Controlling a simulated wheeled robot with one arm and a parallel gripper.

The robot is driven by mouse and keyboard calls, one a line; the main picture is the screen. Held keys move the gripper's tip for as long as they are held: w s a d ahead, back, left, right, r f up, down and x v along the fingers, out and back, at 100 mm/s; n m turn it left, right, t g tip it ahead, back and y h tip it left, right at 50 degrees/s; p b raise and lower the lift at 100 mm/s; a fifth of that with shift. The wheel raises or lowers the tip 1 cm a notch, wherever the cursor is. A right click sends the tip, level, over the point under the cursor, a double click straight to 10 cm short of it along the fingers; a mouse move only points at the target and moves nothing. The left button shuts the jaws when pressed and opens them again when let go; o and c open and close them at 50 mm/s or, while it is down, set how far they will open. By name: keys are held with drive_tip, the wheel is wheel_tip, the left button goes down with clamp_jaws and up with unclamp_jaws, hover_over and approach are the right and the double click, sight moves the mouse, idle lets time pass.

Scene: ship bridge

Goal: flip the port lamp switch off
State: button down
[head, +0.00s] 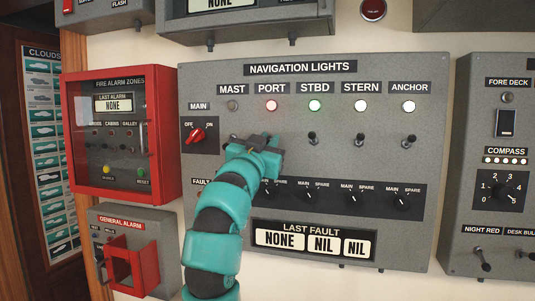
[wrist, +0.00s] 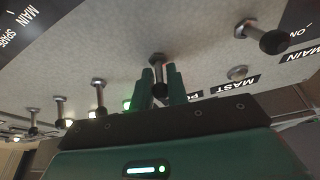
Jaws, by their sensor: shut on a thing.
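The navigation lights panel (head: 215,80) is grey, with a row of lamps and toggle switches. The port lamp (head: 271,105) glows pinkish red under its PORT label. My gripper (head: 262,142) is at the panel below that lamp and hides the port switch in the head view. In the wrist view, which is upside down, my gripper (wrist: 160,78) has its two green fingers on either side of the port lamp switch (wrist: 157,61), shut on it. The port lamp is hidden behind my gripper there.
The mast switch (wrist: 262,37) stands close beside my gripper, and the mast lamp (head: 232,105) is dark. The starboard switch (head: 313,138) is on the other side. A red MAIN knob (head: 197,135) is at left. Selector knobs (head: 353,198) lie below.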

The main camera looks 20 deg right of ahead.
drive_tip(key=t+h+b, duration=0.1)
drive_tip(key=b, duration=0.2)
drive_tip(key=f+t+h+b, duration=0.1)
drive_tip(key=b, duration=0.3)
drive_tip(key=shift+w+f+m+t+h, duration=0.1)
drive_tip(key=shift+f+m+t+h, duration=0.2)
drive_tip(key=shift+t+h, duration=0.1)
drive_tip(key=shift+r+b, duration=0.15)
drive_tip(key=shift+b, duration=0.2)
drive_tip(key=c, duration=1.4)
unclamp_jaws()
drive_tip(key=shift+d, duration=0.1)
